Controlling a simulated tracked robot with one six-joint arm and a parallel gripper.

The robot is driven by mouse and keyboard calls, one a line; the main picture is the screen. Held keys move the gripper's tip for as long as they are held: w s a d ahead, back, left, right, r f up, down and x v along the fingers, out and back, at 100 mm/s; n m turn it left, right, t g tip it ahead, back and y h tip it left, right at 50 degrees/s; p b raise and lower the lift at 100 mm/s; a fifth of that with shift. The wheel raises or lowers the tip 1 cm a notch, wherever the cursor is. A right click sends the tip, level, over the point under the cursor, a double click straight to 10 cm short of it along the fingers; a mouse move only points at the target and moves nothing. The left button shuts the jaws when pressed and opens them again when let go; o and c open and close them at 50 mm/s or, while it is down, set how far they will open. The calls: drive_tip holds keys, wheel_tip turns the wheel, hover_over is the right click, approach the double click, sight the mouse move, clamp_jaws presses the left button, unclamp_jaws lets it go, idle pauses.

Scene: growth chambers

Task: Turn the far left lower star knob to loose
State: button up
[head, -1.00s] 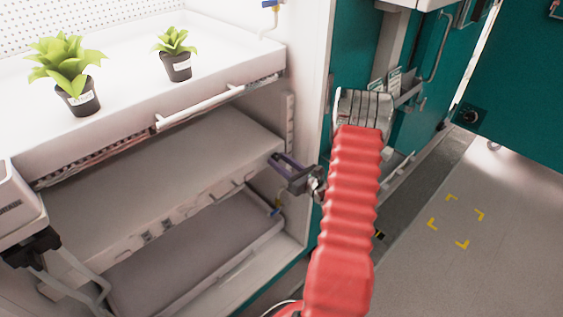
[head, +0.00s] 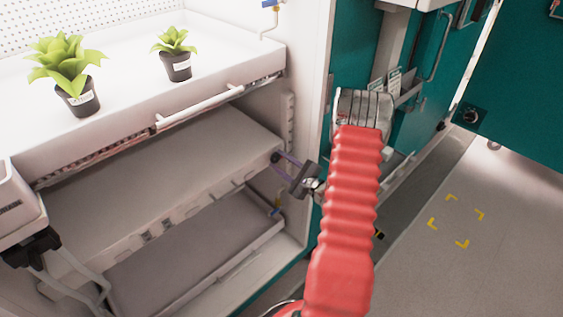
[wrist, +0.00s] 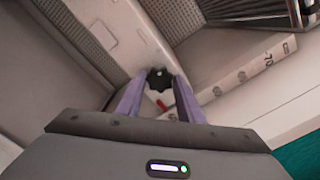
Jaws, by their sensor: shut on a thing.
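The black star knob (wrist: 160,80) sits at the corner of the shelf and the side post in the wrist view. In the head view it shows as a small dark spot (head: 275,158) at the right end of the middle shelf. My gripper (wrist: 157,84) has its two purple fingers on either side of the knob and is shut on it. In the head view my gripper (head: 279,158) reaches in from the right, partly behind my red arm. A small red mark (wrist: 161,106) shows between the fingers, just below the knob.
The middle shelf (head: 160,180) is bare, with a lower tray (head: 200,250) beneath it. Two potted plants (head: 77,95) (head: 176,63) stand on the upper tray. A white post with slots (wrist: 100,32) runs close beside the knob. Open floor (head: 455,240) lies at the right.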

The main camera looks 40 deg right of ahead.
drive_tip(key=n, duration=0.6)
drive_tip(key=shift+a+f+n, duration=0.15)
drive_tip(key=shift+n, duration=0.15)
idle(0.3)
drive_tip(key=o, duration=1.1)
drive_tip(key=shift+c, duration=0.2)
drive_tip(key=shift+s, duration=0.1)
drive_tip(key=s, duration=1.3)
drive_tip(key=shift+s+d, duration=0.25)
drive_tip(key=shift+s, duration=0.1)
